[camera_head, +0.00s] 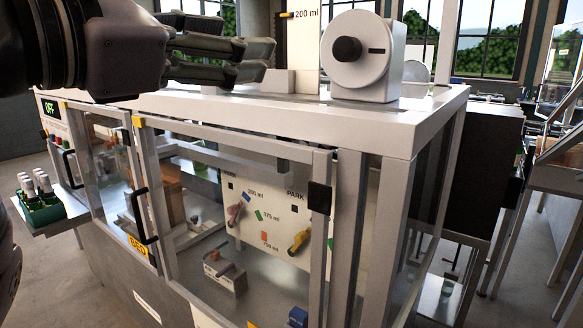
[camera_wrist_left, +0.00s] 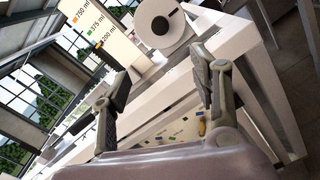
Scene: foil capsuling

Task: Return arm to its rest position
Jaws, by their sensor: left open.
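My left gripper (camera_head: 258,62) comes in from the upper left of the head view, in front of the machine's white top. In the left wrist view its two fingers (camera_wrist_left: 160,95) are spread apart with nothing between them. Beyond them are the machine's white top (camera_wrist_left: 165,92) and a white unit with a dark round knob (camera_wrist_left: 160,24), which also shows in the head view (camera_head: 362,55). A dark rounded part at the lower left edge of the head view may be my other arm. My right gripper does not show.
The glass-fronted machine (camera_head: 330,126) fills the middle, its door with a dark handle (camera_head: 140,215). A panel inside reads PARK and several ml sizes (camera_head: 262,205). A green crate of bottles (camera_head: 42,207) stands on a shelf at left. Benches stand at right.

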